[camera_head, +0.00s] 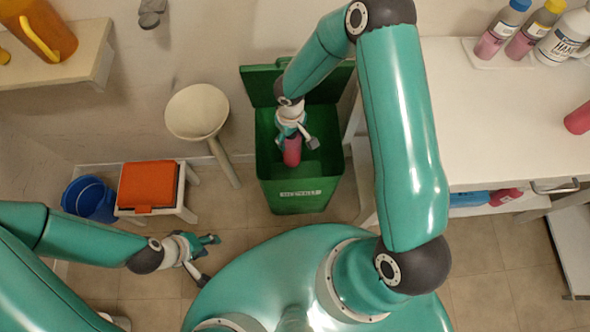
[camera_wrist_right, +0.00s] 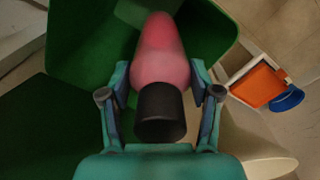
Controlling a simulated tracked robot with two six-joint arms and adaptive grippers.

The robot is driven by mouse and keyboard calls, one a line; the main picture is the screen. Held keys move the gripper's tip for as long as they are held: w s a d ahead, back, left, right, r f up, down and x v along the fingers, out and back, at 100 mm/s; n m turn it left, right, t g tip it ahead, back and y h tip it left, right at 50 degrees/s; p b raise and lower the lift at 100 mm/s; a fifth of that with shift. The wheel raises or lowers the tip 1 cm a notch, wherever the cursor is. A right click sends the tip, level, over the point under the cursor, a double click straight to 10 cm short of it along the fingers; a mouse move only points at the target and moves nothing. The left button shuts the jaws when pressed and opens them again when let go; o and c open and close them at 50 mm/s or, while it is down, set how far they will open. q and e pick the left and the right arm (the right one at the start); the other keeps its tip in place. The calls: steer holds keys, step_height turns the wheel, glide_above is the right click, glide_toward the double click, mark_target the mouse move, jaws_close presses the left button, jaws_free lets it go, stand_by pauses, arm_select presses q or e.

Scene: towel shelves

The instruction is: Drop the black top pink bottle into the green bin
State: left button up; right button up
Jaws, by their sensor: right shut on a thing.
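The pink bottle with the black top (camera_wrist_right: 161,58) is between the fingers of my right gripper (camera_wrist_right: 160,90), which is shut on it near the black cap. In the head view the bottle's pink body (camera_head: 292,154) hangs below my right gripper (camera_head: 297,136), over the opening of the green bin (camera_head: 299,194). The cap is hidden there by the gripper. The bin's lid stands open at the back. In the wrist view the bin's green wall (camera_wrist_right: 75,50) lies behind the bottle. My left gripper (camera_head: 207,260) is open and empty, low at the left.
An orange-topped stool (camera_head: 148,185) and a blue bucket (camera_head: 90,197) stand left of the bin. A pale round-headed thing with a handle (camera_head: 197,111) leans between them and the bin. A white table (camera_head: 500,110) with several bottles is at the right.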

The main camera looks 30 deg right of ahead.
steer(key=w+d+f+n+b, duration=0.1)
steer(key=f+n+b, duration=0.3)
steer(key=f+b, duration=1.3)
steer(key=w+d+f+n+b, duration=0.1)
steer(key=f+n+b, duration=0.3)
steer(key=f+b, duration=1.3)
step_height(320, 180, down, 9)
steer(key=shift+d, duration=0.9)
steer(key=shift+f, duration=0.1)
steer(key=shift+f+b, duration=0.45)
steer(key=shift+b, duration=0.15)
steer(key=shift+f, duration=0.1)
steer(key=o, duration=1.4)
steer(key=shift+o, duration=0.2)
steer(key=shift+r, duration=0.2)
